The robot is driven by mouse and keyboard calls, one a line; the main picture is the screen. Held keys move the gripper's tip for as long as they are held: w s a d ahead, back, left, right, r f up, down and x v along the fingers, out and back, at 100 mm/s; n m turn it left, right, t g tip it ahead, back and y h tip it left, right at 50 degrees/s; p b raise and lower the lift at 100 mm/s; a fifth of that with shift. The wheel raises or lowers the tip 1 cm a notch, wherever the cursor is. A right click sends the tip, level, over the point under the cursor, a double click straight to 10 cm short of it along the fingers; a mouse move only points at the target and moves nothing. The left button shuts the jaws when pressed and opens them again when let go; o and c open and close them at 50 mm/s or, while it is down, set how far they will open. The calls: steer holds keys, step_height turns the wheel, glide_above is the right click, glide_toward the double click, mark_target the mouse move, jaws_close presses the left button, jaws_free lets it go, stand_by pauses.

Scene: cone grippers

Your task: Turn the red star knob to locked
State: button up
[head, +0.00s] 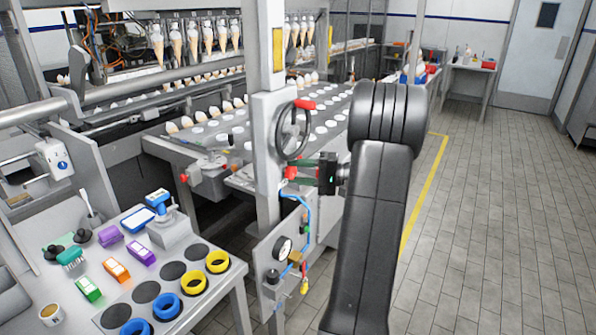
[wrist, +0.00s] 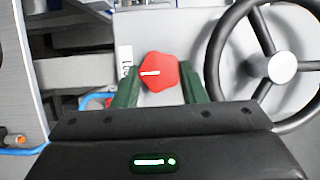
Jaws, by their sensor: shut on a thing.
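The red star knob (wrist: 160,72) sits on a pale grey panel in the wrist view. Its white pointer line lies nearly level and points left, toward a white label (wrist: 126,62) with sideways dark letters that I cannot read in full. My gripper (wrist: 158,88) has green fingers on the knob's left and right sides and is shut on it. In the head view the knob (head: 291,173) shows as a small red spot on the machine's post, with my gripper (head: 306,170) reaching it from the right. My arm hides part of the panel below.
A dark handwheel (wrist: 282,68) stands close to the right of the knob; it also shows above it in the head view (head: 293,130). A pressure gauge (head: 282,249) and blue hose (head: 308,208) are below. The tiled floor at right is clear.

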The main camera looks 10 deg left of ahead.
stand_by(0.4)
steer(key=o, duration=1)
steer(key=shift+c, duration=0.2)
steer(key=shift+d, duration=0.1)
steer(key=d+b, duration=0.2)
steer(key=d, duration=1.1)
steer(key=shift+w+d, duration=0.35)
steer(key=shift+a, duration=0.1)
steer(key=a, duration=0.4)
steer(key=a+p, duration=0.1)
steer(key=a, duration=0.4)
steer(key=a+p, duration=0.1)
steer(key=a, duration=0.3)
steer(key=shift+s+a, duration=0.35)
steer(key=shift+a, duration=0.05)
steer(key=shift+d, duration=0.1)
